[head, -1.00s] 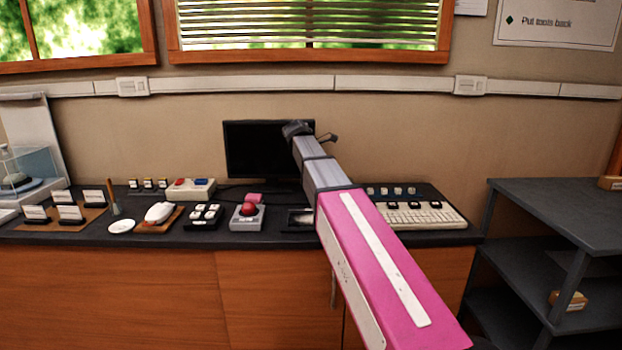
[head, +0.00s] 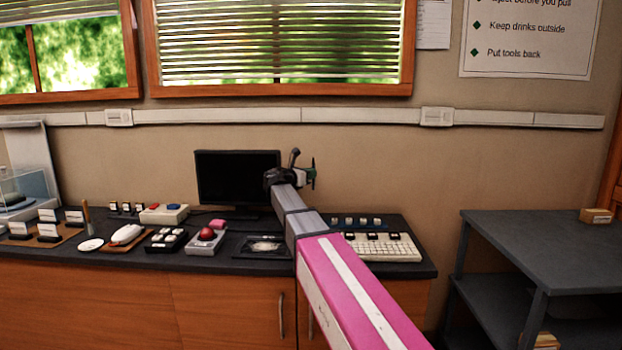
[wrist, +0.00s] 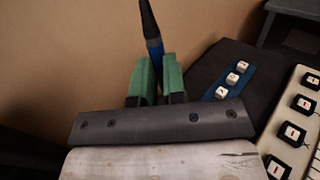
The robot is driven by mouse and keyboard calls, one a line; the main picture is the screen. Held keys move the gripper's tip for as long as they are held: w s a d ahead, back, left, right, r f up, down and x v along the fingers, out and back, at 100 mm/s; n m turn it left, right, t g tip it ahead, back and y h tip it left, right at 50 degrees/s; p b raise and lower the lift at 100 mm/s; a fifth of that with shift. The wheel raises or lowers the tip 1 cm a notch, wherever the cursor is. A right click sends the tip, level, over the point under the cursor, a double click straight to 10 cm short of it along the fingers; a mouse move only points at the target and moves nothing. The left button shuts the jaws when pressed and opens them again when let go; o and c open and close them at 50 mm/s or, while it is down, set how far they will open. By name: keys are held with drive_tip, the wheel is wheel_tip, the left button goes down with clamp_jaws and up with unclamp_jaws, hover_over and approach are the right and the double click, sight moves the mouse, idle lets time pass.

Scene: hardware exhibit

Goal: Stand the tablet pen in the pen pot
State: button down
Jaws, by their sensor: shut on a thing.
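My gripper (head: 311,174) is at the end of my pink and grey arm, in front of the wall, just right of the monitor and above the counter. In the wrist view its green fingers (wrist: 157,66) are shut on the tablet pen (wrist: 149,20), a slim pen with a blue body and a black tapered end. The pen sticks out beyond the fingertips, tilted slightly left in that view. Its other end is hidden by the gripper. I cannot make out a pen pot in either view.
The dark counter (head: 222,262) holds a monitor (head: 236,177), a red-button box (head: 207,238), a white mouse (head: 127,233) and a keyboard (head: 385,248). A blue switch strip (wrist: 231,80) lies right of the gripper in the wrist view. A grey shelf unit (head: 530,240) stands right.

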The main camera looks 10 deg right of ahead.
drive_tip(key=shift+f, duration=5.55)
drive_tip(key=c, duration=1.1)
unclamp_jaws()
drive_tip(key=v, duration=1)
drive_tip(key=shift+s+a, duration=0.25)
drive_tip(key=shift+a, duration=0.1)
drive_tip(key=shift+s, duration=0.1)
